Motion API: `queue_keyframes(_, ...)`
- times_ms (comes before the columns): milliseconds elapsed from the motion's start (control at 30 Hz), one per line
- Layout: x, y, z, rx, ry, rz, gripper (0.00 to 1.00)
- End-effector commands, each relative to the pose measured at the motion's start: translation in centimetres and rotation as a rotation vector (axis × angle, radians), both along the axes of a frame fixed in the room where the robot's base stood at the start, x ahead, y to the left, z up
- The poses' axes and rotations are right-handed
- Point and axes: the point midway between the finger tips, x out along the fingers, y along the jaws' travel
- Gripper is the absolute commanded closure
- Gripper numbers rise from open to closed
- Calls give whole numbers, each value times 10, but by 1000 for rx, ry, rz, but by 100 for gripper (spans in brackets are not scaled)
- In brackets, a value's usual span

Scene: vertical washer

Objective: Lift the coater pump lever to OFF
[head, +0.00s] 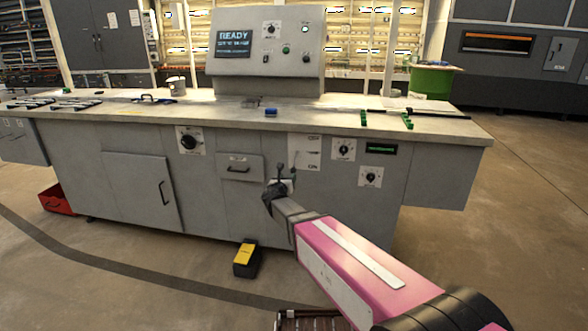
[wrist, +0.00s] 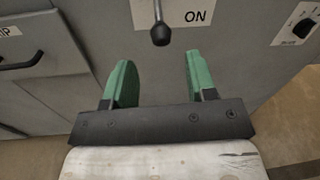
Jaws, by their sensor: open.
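The coater pump lever (wrist: 160,34) is a thin rod with a dark ball end, seen in the wrist view. It hangs down in front of a white plate (wrist: 185,14), with its knob beside the word ON. My gripper (wrist: 161,80) has two green fingers spread apart with nothing between them. The knob is above the fingertips in the wrist view, horizontally between them, with a visible gap. In the head view my gripper (head: 281,180) is in front of the cabinet, just below and left of the OFF/ON plate (head: 308,150). The lever is too small to make out clearly there.
A drawer handle (head: 238,169) is left of the plate, and rotary switches (head: 343,150) are on its right. The worktop (head: 235,115) overhangs the cabinet front. A yellow-topped pedal (head: 245,260) stands on the floor below.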

Motion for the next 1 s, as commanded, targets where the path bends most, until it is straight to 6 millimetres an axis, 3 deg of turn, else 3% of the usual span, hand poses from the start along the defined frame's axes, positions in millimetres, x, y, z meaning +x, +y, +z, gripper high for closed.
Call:
queue_keyframes(267,19,-4,0,-9,-1,3,48)
queue_keyframes(733,93,-27,0,-5,0,0,48)
queue_keyframes(1000,104,-31,0,-6,-1,2,48)
